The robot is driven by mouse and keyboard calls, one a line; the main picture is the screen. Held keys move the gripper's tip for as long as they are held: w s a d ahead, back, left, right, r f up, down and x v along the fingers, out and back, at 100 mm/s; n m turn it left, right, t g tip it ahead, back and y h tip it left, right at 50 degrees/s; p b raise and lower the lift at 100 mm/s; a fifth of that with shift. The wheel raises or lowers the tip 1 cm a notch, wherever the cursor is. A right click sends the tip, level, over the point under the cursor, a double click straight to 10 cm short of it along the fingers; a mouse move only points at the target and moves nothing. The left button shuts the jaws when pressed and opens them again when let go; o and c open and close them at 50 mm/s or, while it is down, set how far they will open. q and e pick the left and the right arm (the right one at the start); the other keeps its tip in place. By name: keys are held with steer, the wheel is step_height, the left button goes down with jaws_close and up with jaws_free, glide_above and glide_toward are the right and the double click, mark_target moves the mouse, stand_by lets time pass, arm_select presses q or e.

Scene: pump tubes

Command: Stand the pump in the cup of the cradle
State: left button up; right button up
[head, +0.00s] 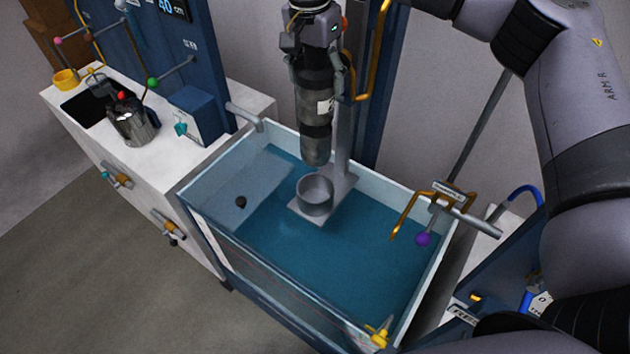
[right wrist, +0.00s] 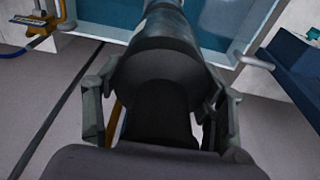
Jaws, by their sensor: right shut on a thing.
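The pump (head: 315,105), a dark grey cylinder with a pale label, hangs nearly upright in the middle of the head view. My right gripper (head: 318,62) is shut on its upper part from above. The pump's rounded lower end is just above and behind the grey cup (head: 315,193) in the picture, with a small gap visible. The cup sits on the cradle's plate (head: 338,190) in the water tank. In the right wrist view the pump (right wrist: 165,55) stretches away between the fingers (right wrist: 160,103); the cup is hidden there. My left gripper is not in view.
The glass-walled tank (head: 275,280) holds blue water. A grey post (head: 343,145) rises behind the cup. A white counter (head: 85,150) with a metal pot (head: 135,128) stands left.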

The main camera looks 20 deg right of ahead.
mark_target(316, 145)
steer(key=shift+w+r, duration=0.25)
steer(key=shift+r, duration=0.25)
steer(key=shift+s, duration=0.1)
steer(key=shift+s+f, duration=0.1)
steer(key=shift+f, duration=0.25)
steer(key=shift+f+b, duration=3.55)
steer(key=shift+f, duration=3.6)
step_height(316, 145, down, 5)
steer(key=shift+r+b, duration=0.1)
steer(key=shift+b, duration=1.1)
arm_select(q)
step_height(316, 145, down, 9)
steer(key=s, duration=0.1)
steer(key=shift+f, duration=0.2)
